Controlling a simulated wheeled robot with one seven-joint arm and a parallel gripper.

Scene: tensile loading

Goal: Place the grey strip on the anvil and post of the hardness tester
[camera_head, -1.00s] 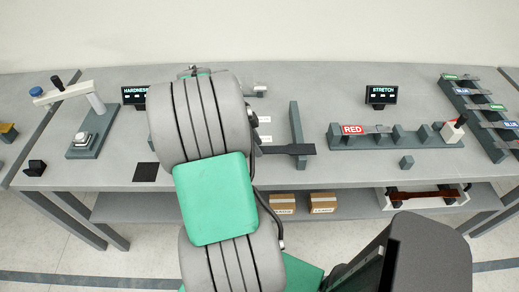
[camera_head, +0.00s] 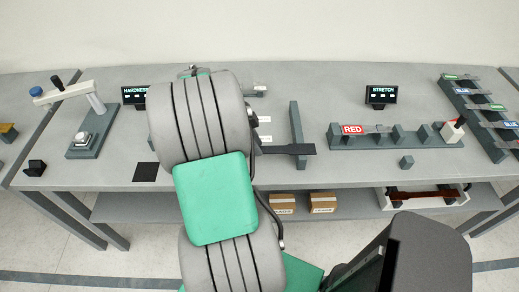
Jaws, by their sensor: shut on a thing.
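The hardness tester (camera_head: 88,138) stands at the left of the bench, with a grey base, a small pale anvil (camera_head: 82,138) and a slanted post (camera_head: 97,103) under a white lever arm. A dark grey strip (camera_head: 302,149) with a wide end sticks out to the right from behind my arm, across a grey bar. My gripper (camera_head: 259,147) is almost wholly hidden behind my arm; only a dark edge shows where the strip comes out. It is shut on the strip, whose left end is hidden. The strip is well to the right of the tester. Whether it touches the bar is unclear.
The grey bar (camera_head: 297,118) lies right of my arm. A RED-labelled rack (camera_head: 395,138), a small grey block (camera_head: 406,162) and a STRETCH display (camera_head: 381,95) are further right. A HARDNESS display (camera_head: 135,95) and black square (camera_head: 146,172) are near the tester.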

